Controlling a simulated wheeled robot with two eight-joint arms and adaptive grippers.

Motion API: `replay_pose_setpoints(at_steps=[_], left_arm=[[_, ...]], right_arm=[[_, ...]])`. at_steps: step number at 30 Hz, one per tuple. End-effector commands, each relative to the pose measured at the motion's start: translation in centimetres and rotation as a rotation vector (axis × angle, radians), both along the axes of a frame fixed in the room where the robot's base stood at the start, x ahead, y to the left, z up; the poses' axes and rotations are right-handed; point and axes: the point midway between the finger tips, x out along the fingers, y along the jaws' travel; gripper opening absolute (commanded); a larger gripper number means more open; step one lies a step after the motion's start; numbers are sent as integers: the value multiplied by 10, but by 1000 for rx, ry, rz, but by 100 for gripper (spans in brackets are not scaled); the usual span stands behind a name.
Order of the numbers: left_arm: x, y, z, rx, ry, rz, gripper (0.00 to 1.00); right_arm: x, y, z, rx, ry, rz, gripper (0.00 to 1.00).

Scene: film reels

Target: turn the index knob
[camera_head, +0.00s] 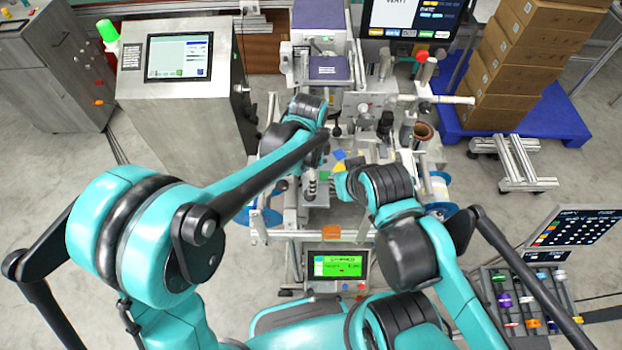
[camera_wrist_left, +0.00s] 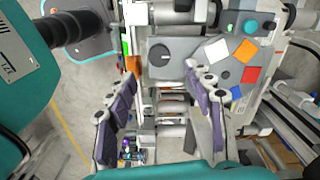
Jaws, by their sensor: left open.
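A dark round knob with a pale mark (camera_wrist_left: 158,53), which looks like the index knob, sits on a grey panel (camera_wrist_left: 185,75) in the left wrist view. White, orange, blue and red squares lie on the panel to its right. My left gripper (camera_wrist_left: 160,103) is open, its purple-padded fingers spread wide below the knob in that view, with nothing between them. I cannot tell its distance from the panel. In the head view, the knob is not clearly seen among my arms, and I cannot make out my right gripper behind its own arm.
The film machine fills the middle, with a green-lit screen (camera_head: 338,265) at its front. A steel console (camera_head: 183,110) stands left. Stacked cartons (camera_head: 525,50) stand on a blue pallet (camera_head: 560,118) at the back right. A tool rack (camera_head: 530,297) is at the lower right.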

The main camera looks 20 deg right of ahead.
Motion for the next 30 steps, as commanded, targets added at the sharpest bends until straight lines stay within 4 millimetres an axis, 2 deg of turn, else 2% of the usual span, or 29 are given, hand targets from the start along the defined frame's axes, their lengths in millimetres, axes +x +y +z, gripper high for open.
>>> replay_pose_setpoints(at_steps=[5,15,20,27,30], left_arm=[[0,-3,-19,3,5,-14,53],[0,-2,-71,2,3,-10,53],[0,-2,-79,2,3,-10,53],[0,-2,-79,2,3,-9,53],[0,-2,-79,2,3,-9,26]], right_arm=[[0,0,-4,0,0,0,18],[0,0,-15,0,0,0,18],[0,0,-16,0,0,0,18],[0,0,-16,0,0,0,18],[0,0,-16,0,0,0,18]])
